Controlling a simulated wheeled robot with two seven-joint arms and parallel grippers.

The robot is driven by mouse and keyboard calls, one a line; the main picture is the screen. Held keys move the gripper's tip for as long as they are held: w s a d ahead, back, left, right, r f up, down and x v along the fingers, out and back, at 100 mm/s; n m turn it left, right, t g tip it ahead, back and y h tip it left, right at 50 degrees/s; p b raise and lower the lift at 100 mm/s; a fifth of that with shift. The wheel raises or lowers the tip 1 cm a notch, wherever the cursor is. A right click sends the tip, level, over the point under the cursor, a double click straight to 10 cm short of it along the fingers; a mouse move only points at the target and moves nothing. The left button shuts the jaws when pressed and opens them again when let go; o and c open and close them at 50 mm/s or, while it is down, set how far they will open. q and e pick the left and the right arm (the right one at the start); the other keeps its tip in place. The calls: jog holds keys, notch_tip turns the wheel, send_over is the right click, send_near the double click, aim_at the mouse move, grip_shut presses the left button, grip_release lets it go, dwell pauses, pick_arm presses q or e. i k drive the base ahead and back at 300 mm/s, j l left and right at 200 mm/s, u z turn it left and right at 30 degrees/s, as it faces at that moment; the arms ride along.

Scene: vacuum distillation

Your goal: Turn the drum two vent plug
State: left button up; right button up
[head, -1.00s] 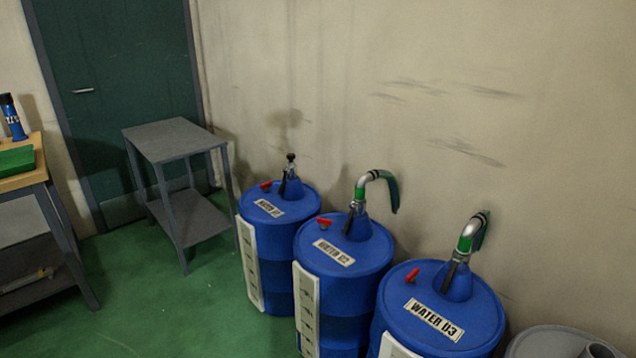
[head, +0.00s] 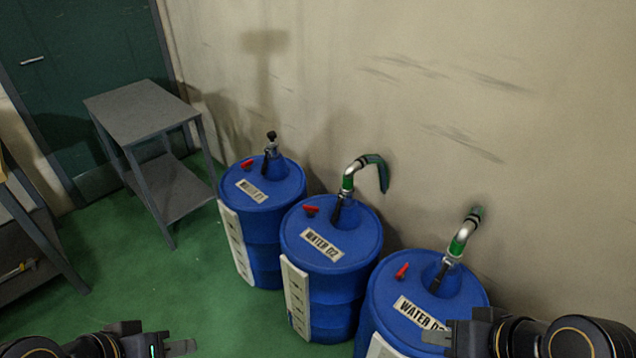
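The drum labelled WATER 02 (head: 335,275) is the middle one of three blue drums. Its red vent plug (head: 311,210) sits on the left side of the lid, behind the label. A metal and green pipe (head: 349,178) rises from the same lid. My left gripper (head: 185,346) is at the bottom left, over the floor and well short of the drums. My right gripper (head: 436,337) is at the bottom right, in front of the WATER 03 drum and overlapping its label in the picture. Neither gripper is at the drum two plug. The finger gaps are not clear.
The WATER 01 drum (head: 265,225) stands to the left and the WATER 03 drum (head: 385,310) to the right, each with a red plug. A grey two-level table (head: 140,105) stands left by the green door. Green floor (head: 190,285) is open in front.

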aim_at(311, 209)
jog(key=i, duration=0.3)
jog(key=i+j+u, duration=0.2)
jog(key=i, duration=0.25)
jog(key=i+j+u, duration=0.25)
jog(key=i, duration=0.25)
jog(key=l, duration=0.1)
